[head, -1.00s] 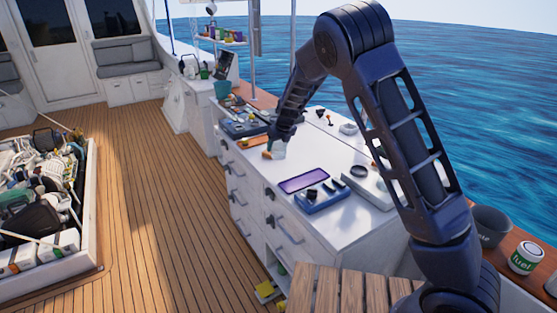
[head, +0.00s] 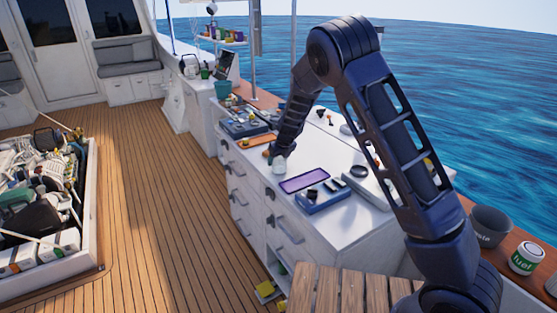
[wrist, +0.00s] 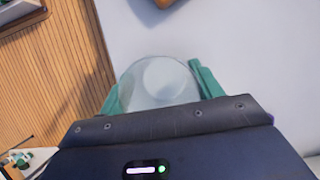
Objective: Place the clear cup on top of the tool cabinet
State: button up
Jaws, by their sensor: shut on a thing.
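The clear cup (wrist: 156,80) is between the green fingertips of my gripper (wrist: 157,92) in the wrist view, and the gripper is shut on it. In the head view the cup (head: 279,168) is small and pale, under my gripper (head: 275,157), at the front left edge of the tool cabinet's white top (head: 345,164). I cannot tell whether its base touches the top. The cabinet (head: 250,200) has several drawers facing the deck.
A purple-screened tablet (head: 304,180) and a blue tray (head: 323,199) lie to the right of the cup. An orange item (head: 257,140) and a dark tray of parts (head: 243,124) lie behind it. The top between cup and tablet looks clear.

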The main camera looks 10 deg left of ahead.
jog(key=shift+f, duration=0.15)
jog(key=o, duration=1)
jog(key=shift+r, duration=0.55)
jog(key=v, duration=1.1)
jog(key=shift+d, duration=0.15)
jog(key=shift+s+r, duration=0.1)
